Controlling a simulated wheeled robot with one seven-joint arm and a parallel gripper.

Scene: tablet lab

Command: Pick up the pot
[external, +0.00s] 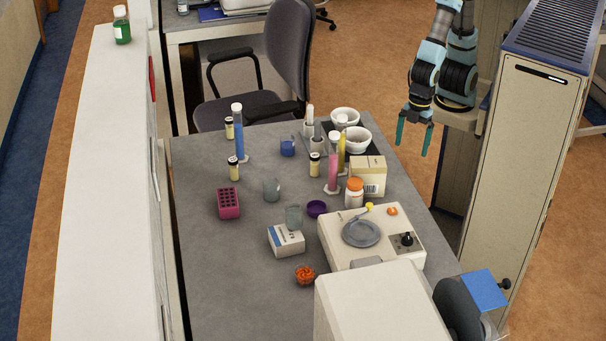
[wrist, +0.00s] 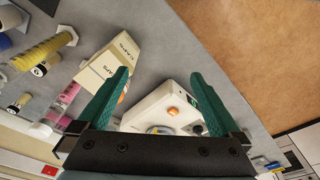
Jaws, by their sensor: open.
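No single thing is clearly the pot. Small vessels in the external view include a white bottle with an orange lid (external: 354,194), a shallow purple pot (external: 316,209), a small bowl of orange pieces (external: 305,275) and two white mortar-like bowls, one at the back (external: 344,116) and one nearer (external: 357,140). All stand upright on the grey table (external: 220,290). My gripper (external: 414,146) is open and empty, above and right of the table's right edge, apart from everything.
A white balance (external: 335,236) with a grey pan stands on the right, and a cream carton (external: 369,175) behind it. Tall cylinders, including a blue one (external: 239,135), vials, beakers and a magenta rack (external: 229,204) crowd the table. The front left of the table is clear.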

